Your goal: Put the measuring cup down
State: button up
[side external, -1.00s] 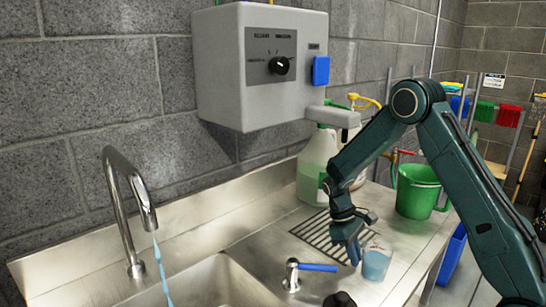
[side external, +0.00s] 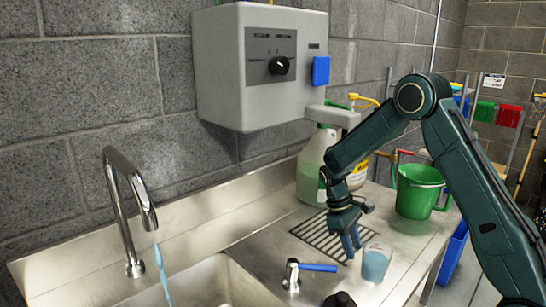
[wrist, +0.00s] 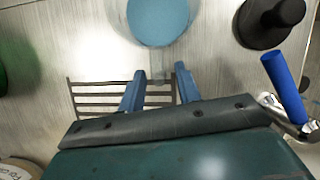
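The measuring cup (side external: 376,263) is clear with blue liquid in it. It stands upright on the steel counter, to the right of the drain grate, and its blue top shows at the upper edge of the wrist view (wrist: 159,18). My gripper (side external: 351,243) is just left of the cup and a little above the grate. In the wrist view my two blue fingers (wrist: 158,90) are spread apart with nothing between them. The cup lies beyond the fingertips, apart from them.
The slotted grate (side external: 322,236) lies below my gripper. A blue-handled valve (side external: 316,267) stands at the sink (side external: 215,287). A black knob-like object (wrist: 270,20) is near the cup. A green bucket (side external: 419,190) and jug (side external: 315,165) stand behind. Blue water runs from the tap (side external: 125,205).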

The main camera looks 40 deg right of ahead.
jog(key=v, duration=0.9)
dwell(0.4)
jog(key=s+a+r+t, duration=0.5)
jog(key=s+r, duration=0.5)
jog(key=r, duration=0.3)
jog(key=s+a+r+m+t, duration=0.1)
jog(key=s+a+t, duration=0.4)
jog(key=s, duration=0.8)
jog(key=shift+a+r+m+y, duration=0.15)
jog(key=shift+a+m+y, duration=0.25)
jog(key=shift+a, duration=0.25)
jog(key=shift+o, duration=0.5)
jog(key=shift+w, duration=0.1)
